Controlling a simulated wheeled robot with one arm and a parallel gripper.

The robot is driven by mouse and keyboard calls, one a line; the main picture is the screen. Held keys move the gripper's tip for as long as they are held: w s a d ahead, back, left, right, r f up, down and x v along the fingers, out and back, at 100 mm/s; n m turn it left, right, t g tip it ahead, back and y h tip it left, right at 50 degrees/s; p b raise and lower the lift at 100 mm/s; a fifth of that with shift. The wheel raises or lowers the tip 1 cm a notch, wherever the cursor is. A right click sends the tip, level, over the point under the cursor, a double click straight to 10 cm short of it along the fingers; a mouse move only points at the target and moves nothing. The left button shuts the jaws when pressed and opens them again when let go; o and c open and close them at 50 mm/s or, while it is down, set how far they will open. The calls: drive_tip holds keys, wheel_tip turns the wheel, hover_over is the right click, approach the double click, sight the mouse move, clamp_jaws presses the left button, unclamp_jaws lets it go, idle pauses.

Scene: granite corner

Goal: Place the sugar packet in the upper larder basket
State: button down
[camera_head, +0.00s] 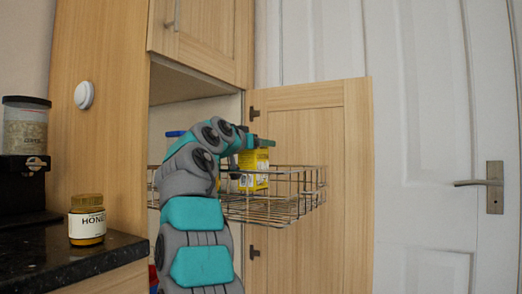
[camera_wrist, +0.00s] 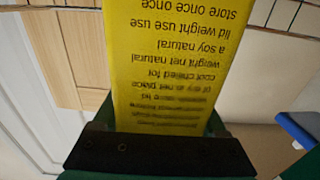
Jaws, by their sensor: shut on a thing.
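The yellow sugar packet (camera_head: 253,170) is upright at the upper wire larder basket (camera_head: 275,209), and basket wires cross in front of its lower part. I cannot tell whether its base touches the basket floor. My gripper (camera_head: 262,143) is shut on the packet's top, above the basket rim. In the wrist view the packet (camera_wrist: 175,55) fills the middle, printed text upside down, between the green fingers of my gripper (camera_wrist: 160,122). My arm hides the left part of the basket.
The basket is pulled out of the wooden larder, beside its open door (camera_head: 318,140). A blue-lidded item (camera_head: 175,133) shows behind my arm. A honey jar (camera_head: 87,220) stands on the dark counter (camera_head: 45,262) at left. A white door (camera_head: 430,120) is at right.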

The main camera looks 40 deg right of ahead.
drive_tip(key=shift+f+b, duration=0.3)
drive_tip(key=shift+b, duration=0.1)
drive_tip(key=shift+f, duration=0.2)
drive_tip(key=shift+c, duration=1.8)
unclamp_jaws()
drive_tip(key=o, duration=0.4)
drive_tip(key=shift+w+f, duration=0.1)
drive_tip(key=shift+f, duration=0.05)
drive_tip(key=shift+c, duration=0.2)
